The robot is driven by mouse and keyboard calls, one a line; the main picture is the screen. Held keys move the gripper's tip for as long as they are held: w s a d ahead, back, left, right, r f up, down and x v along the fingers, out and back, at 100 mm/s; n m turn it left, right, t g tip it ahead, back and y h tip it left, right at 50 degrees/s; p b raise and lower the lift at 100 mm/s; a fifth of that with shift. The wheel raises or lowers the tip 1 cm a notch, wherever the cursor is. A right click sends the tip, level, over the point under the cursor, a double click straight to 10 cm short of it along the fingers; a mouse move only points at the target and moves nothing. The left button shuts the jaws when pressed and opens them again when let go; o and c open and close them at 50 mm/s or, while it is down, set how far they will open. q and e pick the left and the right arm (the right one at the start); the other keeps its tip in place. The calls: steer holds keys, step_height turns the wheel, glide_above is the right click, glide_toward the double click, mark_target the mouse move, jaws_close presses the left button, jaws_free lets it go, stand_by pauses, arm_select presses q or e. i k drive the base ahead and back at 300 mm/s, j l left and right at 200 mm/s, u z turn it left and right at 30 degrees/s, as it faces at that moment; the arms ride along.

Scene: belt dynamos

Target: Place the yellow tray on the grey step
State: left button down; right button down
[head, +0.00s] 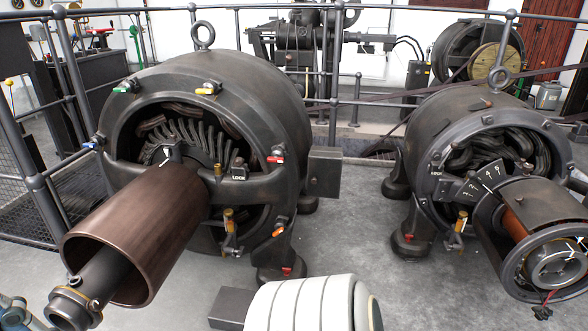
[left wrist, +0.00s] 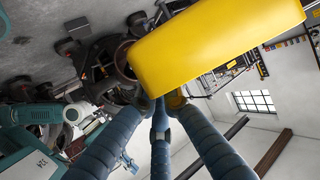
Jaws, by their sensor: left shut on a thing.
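The yellow tray (left wrist: 215,45) fills the upper middle of the left wrist view. It looks like a smooth, rounded yellow block from this side, and its inside is hidden. My left gripper (left wrist: 166,103) has blue ribbed fingers that reach up from the bottom and close on the tray's lower edge. The tray is not visible in the head view. I cannot pick out the grey step for certain in either view. My right gripper is in neither view.
Two large dark dynamos, left (head: 235,90) and right (head: 430,125), stand on the grey floor (head: 345,225). A brown cylinder (head: 140,225) juts from the left one. A white ribbed object (head: 315,303) is at the bottom. Railings (head: 375,102) run behind; floor between the dynamos is clear.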

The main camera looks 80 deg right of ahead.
mark_target(227, 299)
steer(key=z, duration=2.35)
